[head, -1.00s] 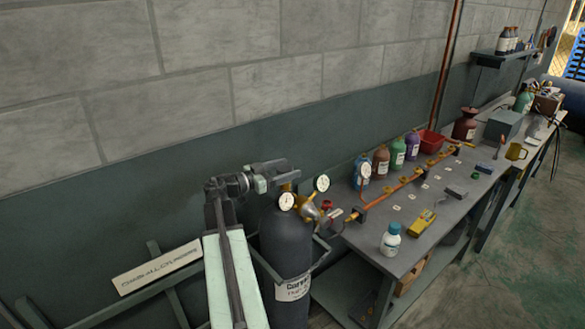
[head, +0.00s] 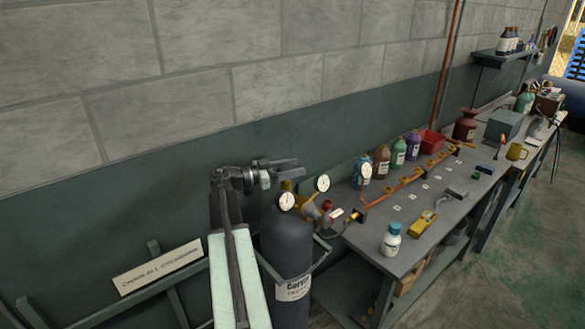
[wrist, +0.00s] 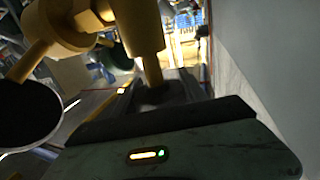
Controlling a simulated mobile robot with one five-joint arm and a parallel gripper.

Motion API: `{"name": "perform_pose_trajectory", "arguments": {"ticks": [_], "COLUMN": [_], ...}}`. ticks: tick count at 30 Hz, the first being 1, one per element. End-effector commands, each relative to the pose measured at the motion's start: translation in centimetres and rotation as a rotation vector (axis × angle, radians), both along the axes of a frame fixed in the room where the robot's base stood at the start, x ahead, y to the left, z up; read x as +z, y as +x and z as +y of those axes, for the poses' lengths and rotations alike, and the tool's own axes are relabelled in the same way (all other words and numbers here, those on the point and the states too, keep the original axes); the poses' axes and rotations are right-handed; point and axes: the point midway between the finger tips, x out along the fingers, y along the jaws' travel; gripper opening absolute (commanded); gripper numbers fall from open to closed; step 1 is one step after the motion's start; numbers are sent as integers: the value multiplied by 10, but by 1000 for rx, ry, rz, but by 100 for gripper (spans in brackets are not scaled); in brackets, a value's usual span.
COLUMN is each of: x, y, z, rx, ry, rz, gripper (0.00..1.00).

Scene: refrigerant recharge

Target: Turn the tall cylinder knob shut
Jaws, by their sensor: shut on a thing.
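The tall cylinder (head: 287,245) is dark grey with a white label and stands upright beside the bench. A brass valve and regulator (head: 308,208) with two white round gauges sit at its top. My gripper (head: 290,165) is over the cylinder's top, by the brass valve. In the wrist view the brass valve body (wrist: 138,30) and its stem come down to a dark knob (wrist: 158,93) between my fingers. My gripper (wrist: 157,88) is shut on this knob. Most of the knob is hidden by the fingers, and it cannot be made out in the head view.
A bench (head: 400,262) stands to the right, with a copper manifold (head: 410,180), several bottles, a white bottle (head: 391,240) and a yellow meter (head: 423,223) on it. The wall is close behind the cylinder. A rail with a sign (head: 158,267) is at the left.

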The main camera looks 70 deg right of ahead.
Motion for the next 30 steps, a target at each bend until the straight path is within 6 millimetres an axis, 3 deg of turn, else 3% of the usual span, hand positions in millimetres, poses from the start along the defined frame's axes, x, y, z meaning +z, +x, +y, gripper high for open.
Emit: {"name": "perform_pose_trajectory", "arguments": {"ticks": [7,17,18,20,30], "x": [0,0,0,0,3], "y": [-2,-3,-3,-3,-3], "z": [2,5,5,5,5], "rx": [-208,-230,-230,-230,-229], "ry": [0,0,0,0,0], "rz": [0,0,0,0,0], "gripper": [9,9,55,72,72]}}
